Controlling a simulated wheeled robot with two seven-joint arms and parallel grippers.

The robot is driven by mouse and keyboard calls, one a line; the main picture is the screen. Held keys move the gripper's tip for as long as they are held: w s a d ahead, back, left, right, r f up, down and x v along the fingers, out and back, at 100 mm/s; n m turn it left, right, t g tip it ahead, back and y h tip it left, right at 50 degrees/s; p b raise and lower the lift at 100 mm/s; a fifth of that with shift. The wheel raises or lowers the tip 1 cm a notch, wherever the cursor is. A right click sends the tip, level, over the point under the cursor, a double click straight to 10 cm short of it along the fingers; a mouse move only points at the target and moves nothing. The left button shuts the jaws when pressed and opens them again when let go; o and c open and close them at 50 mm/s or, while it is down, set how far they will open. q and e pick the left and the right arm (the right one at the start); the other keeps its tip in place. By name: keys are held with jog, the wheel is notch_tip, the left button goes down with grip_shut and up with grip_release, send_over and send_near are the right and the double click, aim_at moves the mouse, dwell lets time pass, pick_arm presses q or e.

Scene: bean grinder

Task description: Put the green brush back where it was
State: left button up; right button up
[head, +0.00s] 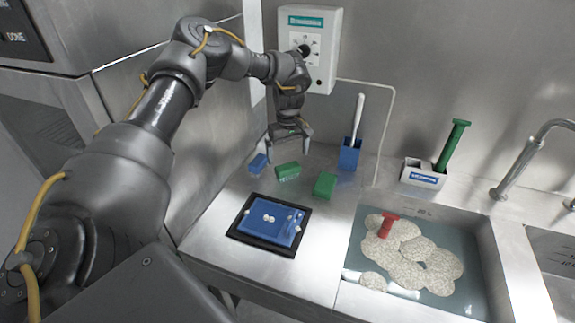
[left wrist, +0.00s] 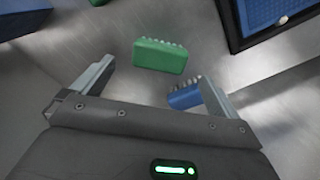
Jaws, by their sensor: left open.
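A green block-shaped brush (head: 288,171) with a row of pale knobs or bristles along one edge lies on the steel counter. It also shows in the left wrist view (left wrist: 160,56), beyond and between the fingertips. A second green block (head: 325,184) lies to its right in the head view. My left gripper (head: 290,140) is open and empty above the counter, apart from the brush. A taller green-handled tool (head: 453,146) leans in a white holder (head: 423,174) at the back right. My right gripper is not in view.
A blue block (head: 258,163) lies left of the green one, partly hidden by a finger in the wrist view. A blue tray (head: 265,222) on a black mat, a blue holder with a white-handled tool (head: 349,155), and a sink (head: 480,260) with a red object stand nearby.

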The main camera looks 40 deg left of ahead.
aim_at(288, 167)
pick_arm(q)
notch_tip(288, 167, up, 6)
jog(key=shift+f, duration=0.15)
dwell(0.5)
